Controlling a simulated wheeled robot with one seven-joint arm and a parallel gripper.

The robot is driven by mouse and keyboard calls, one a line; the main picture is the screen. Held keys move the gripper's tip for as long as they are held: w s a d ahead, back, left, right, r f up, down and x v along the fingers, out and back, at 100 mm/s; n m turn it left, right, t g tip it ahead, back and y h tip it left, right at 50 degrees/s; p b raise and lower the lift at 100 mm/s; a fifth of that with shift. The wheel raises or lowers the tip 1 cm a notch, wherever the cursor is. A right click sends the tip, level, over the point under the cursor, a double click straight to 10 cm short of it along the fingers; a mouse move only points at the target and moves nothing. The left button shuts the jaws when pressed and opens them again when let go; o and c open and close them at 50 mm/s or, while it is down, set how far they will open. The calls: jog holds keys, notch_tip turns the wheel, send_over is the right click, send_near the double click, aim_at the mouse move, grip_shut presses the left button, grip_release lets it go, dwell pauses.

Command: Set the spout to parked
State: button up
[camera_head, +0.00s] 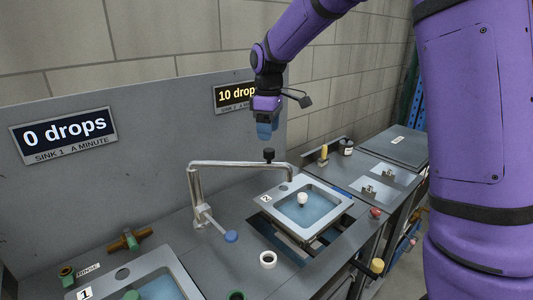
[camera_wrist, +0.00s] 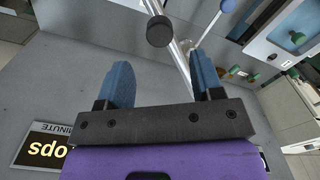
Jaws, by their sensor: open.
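The metal spout (camera_head: 235,164) runs from an upright pipe between the two sinks, and its tip is over the edge of sink 2 (camera_head: 262,200). A black knob (camera_head: 268,154) stands up on the spout near its tip. My gripper (camera_head: 265,138) points down just above the knob, apart from it. In the wrist view, my gripper (camera_wrist: 163,70) is open and empty with two blue fingers. The knob (camera_wrist: 160,31) and the spout (camera_wrist: 181,62) show beyond the fingers, the knob not between them.
A blue-ended lever (camera_head: 231,236) sticks out from the pipe's base. Sink 1 (camera_head: 104,294) is at the front left. The back panel carries displays reading "0 drops" (camera_head: 64,133) and "10 drops" (camera_head: 236,95). A white ring (camera_head: 268,259) lies on the counter.

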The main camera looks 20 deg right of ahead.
aim_at(269, 149)
notch_tip(269, 149, down, 8)
jog(key=shift+d+r, duration=0.1)
dwell(0.4)
grip_shut()
